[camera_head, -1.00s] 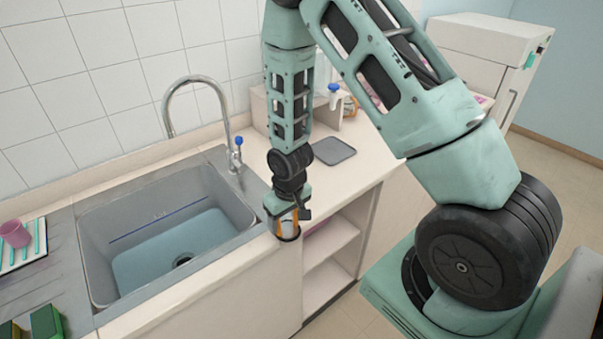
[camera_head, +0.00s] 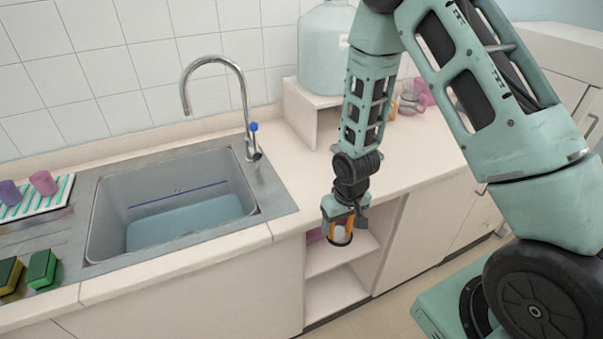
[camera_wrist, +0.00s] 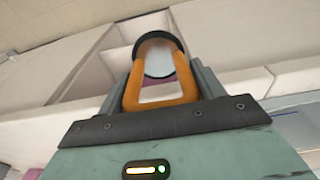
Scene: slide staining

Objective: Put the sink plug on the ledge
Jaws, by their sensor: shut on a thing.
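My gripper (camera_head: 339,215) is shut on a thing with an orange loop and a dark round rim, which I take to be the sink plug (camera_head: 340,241). In the wrist view the plug (camera_wrist: 186,82) shows its orange loop between the jaws and its black rim with a pale disc beyond the tips. It hangs in front of the counter edge, right of the sink (camera_head: 107,215), apart from any surface. The ledge is not clearly identifiable; a narrow raised strip (camera_head: 150,135) runs along the wall behind the sink.
Open shelves (camera_head: 335,290) lie below and behind my gripper. A faucet (camera_head: 245,110) stands at the sink's back right. Sponges (camera_head: 42,268) and cups (camera_head: 43,183) sit at left. A big jug (camera_head: 322,50) stands on a raised stand. Bare counter (camera_head: 290,165) lies right of the sink.

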